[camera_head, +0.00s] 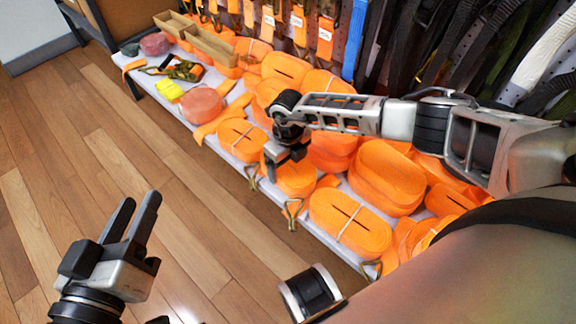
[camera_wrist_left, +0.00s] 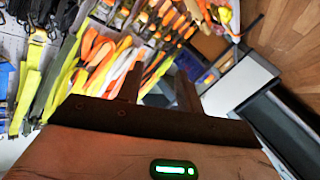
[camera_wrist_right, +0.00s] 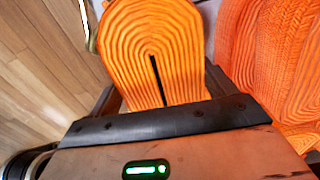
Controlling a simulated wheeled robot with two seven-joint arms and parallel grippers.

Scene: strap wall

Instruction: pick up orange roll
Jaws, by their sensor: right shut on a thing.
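My right gripper (camera_head: 285,155) reaches down over the shelf and is shut on an orange roll (camera_head: 296,180) of coiled strap near the front edge. In the right wrist view the same roll (camera_wrist_right: 150,45) sits between the two fingers, its coils and dark centre slit facing the camera. The roll still seems to be at shelf level; I cannot tell whether it touches the shelf. My left gripper (camera_head: 134,215) is open and empty over the wooden floor, away from the shelf.
Several other orange rolls crowd the white shelf (camera_head: 232,160), including a large stack (camera_head: 388,175) and a tied roll (camera_head: 350,222) close by. Metal hooks (camera_head: 292,212) hang at the front edge. Straps hang behind. The wooden floor (camera_head: 60,160) is clear.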

